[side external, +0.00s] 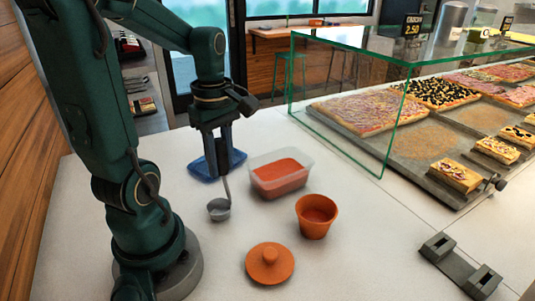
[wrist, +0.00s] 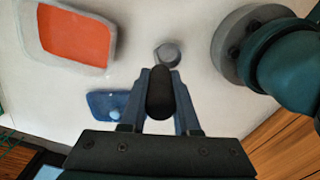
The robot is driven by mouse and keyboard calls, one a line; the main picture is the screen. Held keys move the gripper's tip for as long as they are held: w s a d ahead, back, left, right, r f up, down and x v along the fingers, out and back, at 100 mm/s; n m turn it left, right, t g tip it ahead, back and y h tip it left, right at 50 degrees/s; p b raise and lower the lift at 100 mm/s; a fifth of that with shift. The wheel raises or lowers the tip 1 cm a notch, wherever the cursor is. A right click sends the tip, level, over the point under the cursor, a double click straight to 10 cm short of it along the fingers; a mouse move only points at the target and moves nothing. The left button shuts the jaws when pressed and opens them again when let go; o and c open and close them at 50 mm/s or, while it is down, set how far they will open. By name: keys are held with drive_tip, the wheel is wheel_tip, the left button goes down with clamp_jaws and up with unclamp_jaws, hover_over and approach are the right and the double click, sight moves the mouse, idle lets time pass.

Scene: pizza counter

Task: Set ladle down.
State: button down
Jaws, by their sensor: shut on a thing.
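My gripper (side external: 218,168) points down and is shut on the ladle's dark handle (wrist: 160,95). The ladle's metal bowl (side external: 219,209) hangs low over the white counter, in front of the blue rest; I cannot tell whether it touches the counter. It also shows beyond the fingertips in the wrist view (wrist: 168,54). The blue rest (side external: 237,158) lies flat behind my gripper, partly hidden by it in the side view. In the wrist view the rest (wrist: 97,103) is left of my fingers, with nothing large on it.
A clear tub of red sauce (side external: 281,180) stands right of my gripper. An orange pot (side external: 316,217) and an orange lid (side external: 270,264) are nearer the front. A glass guard (side external: 345,120) encloses pizza trays at right. A dark metal bracket (side external: 460,268) lies front right.

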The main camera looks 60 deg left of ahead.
drive_tip(key=c, duration=0.6)
unclamp_jaws()
drive_tip(key=shift+c, duration=0.2)
wheel_tip(320, 180, up, 12)
drive_tip(key=shift+f, duration=0.1)
drive_tip(key=shift+d+m, duration=0.2)
drive_tip(key=shift+m, duration=0.1)
drive_tip(key=d+f+m+t, duration=0.5)
drive_tip(key=d+m, duration=0.7)
drive_tip(key=m, duration=0.9)
drive_tip(key=shift+f+t, duration=0.3)
drive_tip(key=shift+f, duration=0.7)
drive_tip(key=shift+w, duration=0.1)
